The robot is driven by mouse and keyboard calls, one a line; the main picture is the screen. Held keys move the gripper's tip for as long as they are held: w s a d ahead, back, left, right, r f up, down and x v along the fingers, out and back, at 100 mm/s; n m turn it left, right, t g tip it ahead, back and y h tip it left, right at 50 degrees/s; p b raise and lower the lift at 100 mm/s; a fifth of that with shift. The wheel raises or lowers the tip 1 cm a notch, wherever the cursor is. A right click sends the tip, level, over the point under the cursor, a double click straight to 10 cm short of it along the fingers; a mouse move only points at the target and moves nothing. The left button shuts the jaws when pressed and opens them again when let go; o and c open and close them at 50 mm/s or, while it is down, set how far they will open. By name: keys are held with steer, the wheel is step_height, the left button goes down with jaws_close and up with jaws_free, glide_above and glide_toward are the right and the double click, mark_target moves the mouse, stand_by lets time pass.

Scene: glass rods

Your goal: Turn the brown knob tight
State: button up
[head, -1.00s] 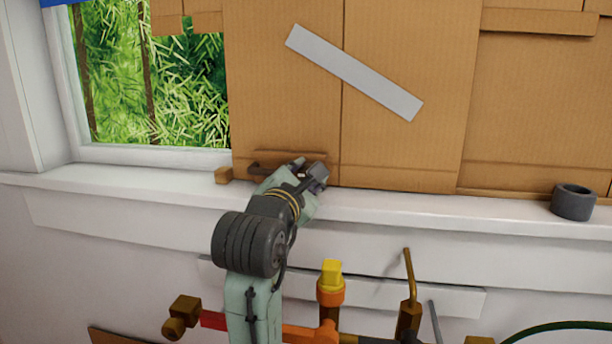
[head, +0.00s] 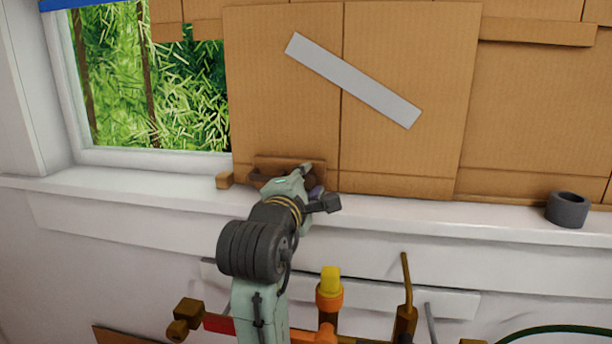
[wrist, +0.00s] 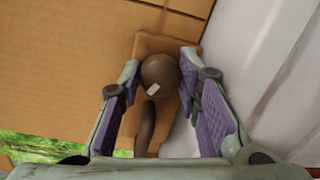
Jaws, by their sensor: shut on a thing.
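The brown knob (wrist: 160,70) is round and bears a small pale mark. It sits on a brown base plate (wrist: 150,42) against the cardboard, with a curved brown handle (wrist: 146,125) beside it. My gripper (wrist: 160,78) has its two purple-padded fingers on either side of the knob, closed on it. In the head view the knob (head: 311,182) is partly hidden by my gripper (head: 304,178), just above the window sill. The plate also shows there (head: 290,162).
The white sill (head: 420,214) runs below. Pipes with a yellow-topped valve (head: 330,282) and an upright brown lever (head: 405,282) stand below the sill.

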steer(key=m+p, duration=0.2)
steer(key=m, duration=0.4)
steer(key=shift+y, duration=0.4)
steer(key=m, duration=0.5)
steer(key=shift+f+y, duration=0.1)
steer(key=shift+y, duration=0.2)
steer(key=o, duration=0.9)
steer(key=shift+c, duration=0.2)
steer(key=shift+s, duration=0.1)
steer(key=s, duration=0.2)
steer(key=s+a, duration=0.1)
steer(key=s, duration=0.4)
steer(key=shift+s+a+r, duration=0.15)
steer(key=shift+a+r, duration=0.05)
steer(key=shift+r, duration=0.15)
steer(key=shift+a, duration=0.1)
